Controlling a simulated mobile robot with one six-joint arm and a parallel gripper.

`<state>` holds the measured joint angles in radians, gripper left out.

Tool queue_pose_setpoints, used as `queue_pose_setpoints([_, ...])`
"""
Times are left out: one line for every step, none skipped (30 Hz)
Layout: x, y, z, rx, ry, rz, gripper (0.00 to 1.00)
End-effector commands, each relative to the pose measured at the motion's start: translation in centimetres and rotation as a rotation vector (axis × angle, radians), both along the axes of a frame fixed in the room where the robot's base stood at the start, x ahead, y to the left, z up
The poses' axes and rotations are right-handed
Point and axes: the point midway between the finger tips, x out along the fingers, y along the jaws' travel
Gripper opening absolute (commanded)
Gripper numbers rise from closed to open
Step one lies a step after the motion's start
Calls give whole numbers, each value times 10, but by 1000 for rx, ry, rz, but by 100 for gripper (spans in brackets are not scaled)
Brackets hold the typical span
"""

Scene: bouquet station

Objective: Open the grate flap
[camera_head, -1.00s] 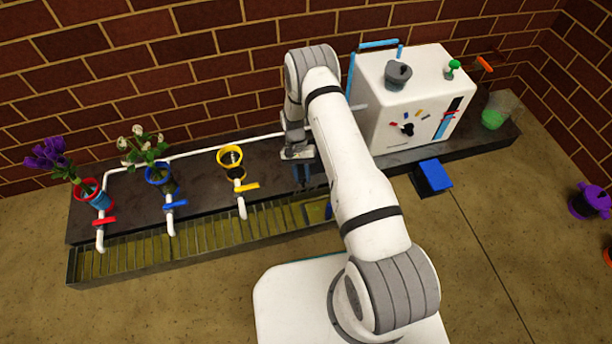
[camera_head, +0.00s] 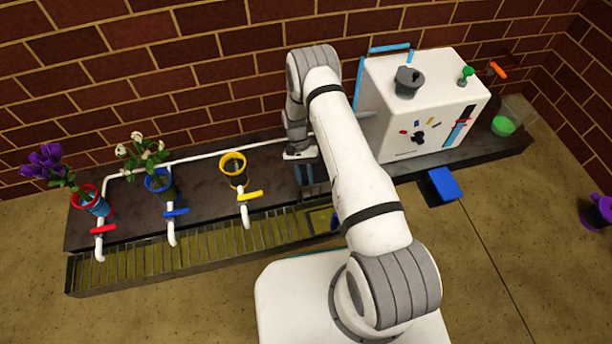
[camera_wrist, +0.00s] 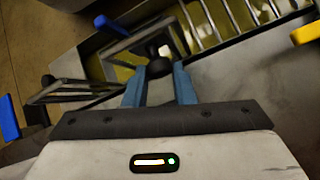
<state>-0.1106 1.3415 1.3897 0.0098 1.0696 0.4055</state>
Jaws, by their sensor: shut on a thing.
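My gripper (camera_wrist: 158,85) is low at the front of the counter, beside the right end of the grate (camera_head: 200,250). In the wrist view, its blue-grey fingers are closed around a dark round knob (camera_wrist: 159,67). The knob sits at a dark metal frame (camera_wrist: 128,42), which looks like the grate flap, with a yellowish space behind it. A blue piece (camera_wrist: 108,24) sticks out at the frame's far side. In the head view, my arm hides part of this area, and the flap's angle is hard to tell.
Red, blue and yellow taps (camera_head: 249,196) stand over the grate to the left. Pots with flowers stand behind them, beside a yellow pot (camera_head: 233,168). A white machine (camera_head: 425,105) stands right of my arm, with a blue block (camera_head: 444,184) below it.

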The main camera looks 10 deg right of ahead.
Motion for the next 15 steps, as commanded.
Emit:
queue_pose_setpoints([-1,7,-4,6,-4,-6,0])
queue_pose_setpoints([-1,7,-4,5,-4,-6,0])
queue_pose_setpoints([-1,7,-4,5,-4,-6,26])
queue_pose_setpoints([-1,7,-4,5,-4,-6,28])
queue_pose_setpoints([-1,7,-4,6,-3,-7,31])
queue_pose_setpoints([-1,6,-3,6,-3,-7,34])
queue_pose_setpoints([-1,6,-3,5,-3,-6,36])
queue_pose_setpoints([-1,6,-3,5,-2,-6,39])
queue_pose_setpoints([-1,5,-3,5,-2,-6,42])
queue_pose_setpoints([-1,5,-2,5,-2,-6,45])
queue_pose_setpoints([-1,5,-2,4,-2,-7,45])
queue_pose_setpoints([-1,4,-2,4,-2,-7,45])
queue_pose_setpoints([-1,4,-2,5,-1,-7,45])
queue_pose_setpoints([-1,4,-2,5,-1,-7,45])
queue_pose_setpoints([-1,4,-1,5,-1,-7,45])
